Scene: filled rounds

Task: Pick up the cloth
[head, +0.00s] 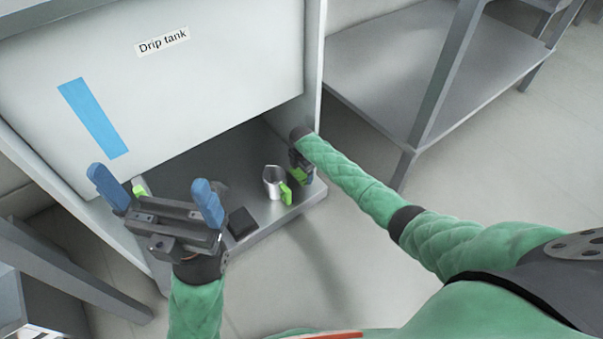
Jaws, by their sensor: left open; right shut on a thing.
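No cloth can be clearly made out. My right gripper (303,174) is low at the right end of the cabinet's bottom shelf, largely hidden by its own arm.
A metal jug (272,180) with a lime-green handle stands on the bottom shelf (205,165), just left of my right gripper. A white panel (220,65) labelled "Drip tank" hangs above the shelf. A grey metal rack (390,75) stands to the right. Floor in front is clear.

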